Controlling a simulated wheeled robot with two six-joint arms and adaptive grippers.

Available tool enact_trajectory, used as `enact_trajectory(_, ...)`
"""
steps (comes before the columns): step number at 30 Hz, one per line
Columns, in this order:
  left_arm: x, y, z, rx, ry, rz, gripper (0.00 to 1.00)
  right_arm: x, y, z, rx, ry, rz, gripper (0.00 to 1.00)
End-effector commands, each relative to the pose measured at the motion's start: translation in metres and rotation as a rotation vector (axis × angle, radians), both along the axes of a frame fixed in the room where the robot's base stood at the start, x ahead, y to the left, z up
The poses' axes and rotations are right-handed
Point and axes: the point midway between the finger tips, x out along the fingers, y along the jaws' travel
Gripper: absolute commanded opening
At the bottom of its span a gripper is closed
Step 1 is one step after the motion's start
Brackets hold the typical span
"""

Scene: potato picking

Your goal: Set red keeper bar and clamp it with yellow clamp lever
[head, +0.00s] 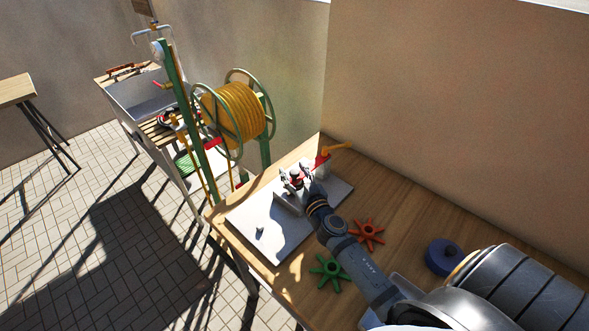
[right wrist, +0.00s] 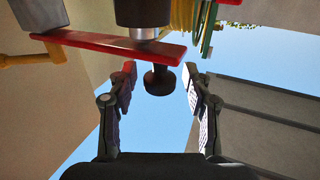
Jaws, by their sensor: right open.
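The red keeper bar (right wrist: 100,42) crosses the upper part of the right wrist view, against a grey cylinder (right wrist: 145,32). A dark round knob (right wrist: 160,80) sticks out by the bar. My right gripper (right wrist: 160,71) is open, with its fingers apart on both sides of the knob and not visibly touching it. In the head view my right gripper (head: 294,180) is at the fixture on a pale grey plate (head: 262,238), hiding part of it. The yellow clamp lever (head: 337,147) points to the right; it also shows in the wrist view (right wrist: 18,60). My left gripper is not in view.
An orange star-shaped handwheel (head: 367,235) and a green one (head: 329,272) lie on the wooden bench (head: 400,210) beside my right arm. A blue round object (head: 443,257) sits farther right. A hose reel (head: 237,108) stands behind the bench, and a wall closes the right side.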

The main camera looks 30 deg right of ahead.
Motion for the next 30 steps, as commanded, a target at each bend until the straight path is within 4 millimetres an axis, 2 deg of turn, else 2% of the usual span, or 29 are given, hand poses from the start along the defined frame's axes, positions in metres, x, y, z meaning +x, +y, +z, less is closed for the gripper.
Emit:
enact_trajectory(5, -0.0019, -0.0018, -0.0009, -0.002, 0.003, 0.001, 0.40, -0.0001, 0.0000, -0.0005, 0.000, 0.000, 0.000, 0.50)
enact_trajectory(16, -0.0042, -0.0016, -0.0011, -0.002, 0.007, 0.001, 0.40, -0.0004, -0.0001, -0.0004, 0.000, 0.000, 0.000, 0.01)
enact_trajectory(30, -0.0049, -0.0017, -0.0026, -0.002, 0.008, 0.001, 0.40, 0.0060, -0.0026, -0.0013, -0.001, 0.000, -0.013, 0.00)
